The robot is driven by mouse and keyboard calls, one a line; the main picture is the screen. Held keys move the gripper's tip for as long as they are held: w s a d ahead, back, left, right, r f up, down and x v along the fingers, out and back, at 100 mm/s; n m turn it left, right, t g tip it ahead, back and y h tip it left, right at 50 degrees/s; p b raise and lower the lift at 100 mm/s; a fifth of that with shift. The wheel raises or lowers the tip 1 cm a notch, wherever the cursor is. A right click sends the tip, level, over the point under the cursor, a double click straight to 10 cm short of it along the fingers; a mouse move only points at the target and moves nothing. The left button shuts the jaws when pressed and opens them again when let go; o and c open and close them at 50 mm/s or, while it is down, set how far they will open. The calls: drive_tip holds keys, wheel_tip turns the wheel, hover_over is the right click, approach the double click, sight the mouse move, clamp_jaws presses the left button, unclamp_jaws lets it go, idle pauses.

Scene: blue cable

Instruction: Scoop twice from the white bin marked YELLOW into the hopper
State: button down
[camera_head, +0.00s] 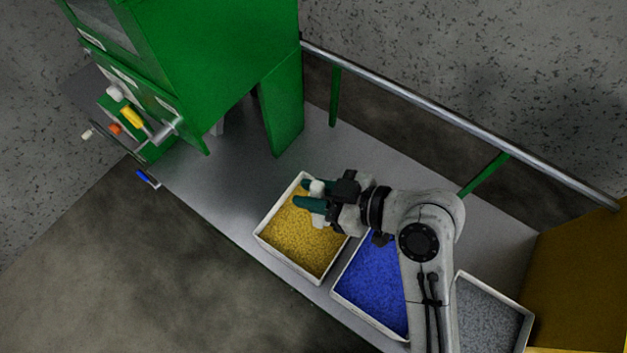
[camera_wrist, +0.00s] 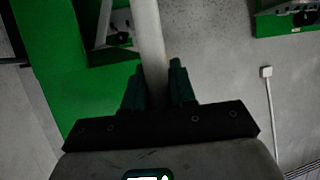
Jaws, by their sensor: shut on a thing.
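The white bin (camera_head: 263,237) holds yellow granules and stands on the grey platform; I cannot read a YELLOW mark on it. My gripper (camera_head: 307,193) is over the bin's upper right part, its teal fingers pointing left. It is shut on a white scoop (camera_head: 318,187); the scoop's pale handle (camera_wrist: 147,35) runs up between the fingers (camera_wrist: 158,85) in the wrist view. The scoop's bowl is not clearly visible, and I cannot tell whether it holds granules. The big green machine (camera_head: 222,60), apparently the hopper, stands at upper left, apart from my gripper.
A bin of blue granules (camera_head: 365,285) and a bin of grey granules (camera_head: 495,318) stand to the right. A metal rail (camera_head: 450,119) runs behind. Colored handles (camera_head: 130,117) stick out of the machine. Bare platform (camera_head: 225,180) lies between machine and yellow bin.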

drive_tip(key=w+a+f+g+h+b, duration=0.1)
drive_tip(key=w+a+f+h+b, duration=0.1)
drive_tip(key=f, duration=0.7)
drive_tip(key=w+a+f+g+h+b, duration=0.1)
drive_tip(key=w+a+f+b, duration=0.3)
drive_tip(key=f, duration=0.6)
drive_tip(key=shift+w+a+m+g+h+b, duration=0.15)
drive_tip(key=shift+a+m+g+h+b, duration=0.25)
drive_tip(key=shift+a+b, duration=0.6)
idle(0.9)
